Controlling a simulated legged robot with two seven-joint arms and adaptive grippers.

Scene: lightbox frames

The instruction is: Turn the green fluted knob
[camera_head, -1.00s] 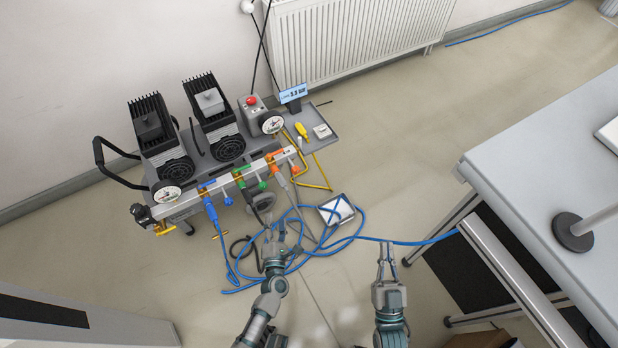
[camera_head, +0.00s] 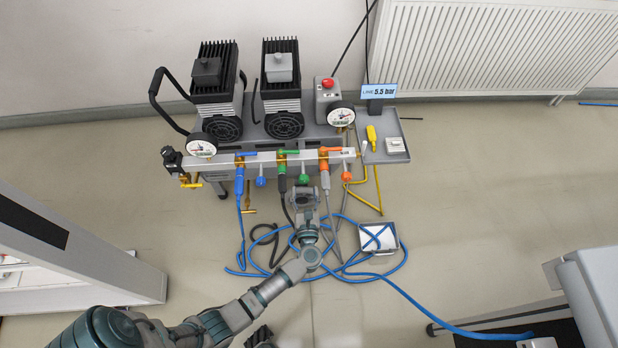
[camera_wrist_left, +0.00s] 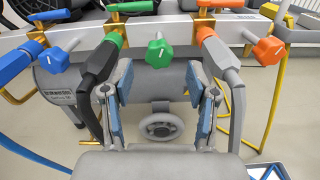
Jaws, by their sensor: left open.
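In the left wrist view the knob (camera_wrist_left: 159,53) is upright with a small white mark, centred beyond my fingertips. My left gripper (camera_head: 302,200) is open and empty, just in front of the knob. In the left wrist view its two blue-padded fingers (camera_wrist_left: 159,78) stand apart on either side of the knob's line, seemingly short of it. My right gripper is not clearly visible.
A blue knob (camera_wrist_left: 54,60) and an orange knob (camera_wrist_left: 268,50) flank the green one. A dark hose fitting (camera_wrist_left: 100,66) and a grey one (camera_wrist_left: 224,62) stand close beside my fingers. Blue hose (camera_head: 397,262) coils on the floor. A display (camera_head: 378,91) reads 5.5 bar.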

